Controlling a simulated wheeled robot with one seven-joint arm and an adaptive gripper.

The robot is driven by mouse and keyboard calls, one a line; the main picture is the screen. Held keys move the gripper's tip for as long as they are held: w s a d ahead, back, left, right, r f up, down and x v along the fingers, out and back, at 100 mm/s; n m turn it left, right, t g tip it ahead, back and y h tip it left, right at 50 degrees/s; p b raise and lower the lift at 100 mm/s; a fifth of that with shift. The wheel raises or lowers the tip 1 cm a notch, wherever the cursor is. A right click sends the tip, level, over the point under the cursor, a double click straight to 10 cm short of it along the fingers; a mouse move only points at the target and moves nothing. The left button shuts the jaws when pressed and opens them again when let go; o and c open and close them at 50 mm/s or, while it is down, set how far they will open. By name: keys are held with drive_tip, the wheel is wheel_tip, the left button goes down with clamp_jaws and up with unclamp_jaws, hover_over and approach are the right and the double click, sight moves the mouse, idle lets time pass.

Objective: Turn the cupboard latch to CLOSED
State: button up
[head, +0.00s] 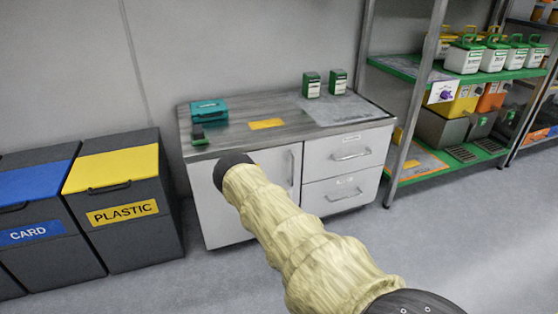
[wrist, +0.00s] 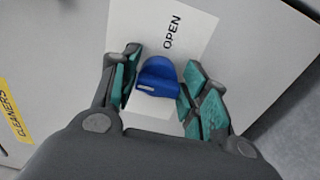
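The cupboard latch is a blue knob (wrist: 157,78) with a short white mark, set on a white plate (wrist: 185,35) printed OPEN; any other print on the plate is hidden. My gripper (wrist: 165,85) is open in the wrist view, with one teal-padded finger on each side of the knob. A gap shows between the knob and the right finger; contact on the left is unclear. In the head view the white cupboard door (head: 218,207) is under the left part of the counter, and my arm hides the latch and gripper.
A yellow CLEANERS label (wrist: 14,110) is on the left in the wrist view. Two drawers with handles (head: 350,152) are right of the door. A plastic bin (head: 125,225) stands close on the left, a shelf rack (head: 412,110) on the right. Floor in front is clear.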

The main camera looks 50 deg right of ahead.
drive_tip(key=shift+o, duration=0.5)
drive_tip(key=v, duration=1.2)
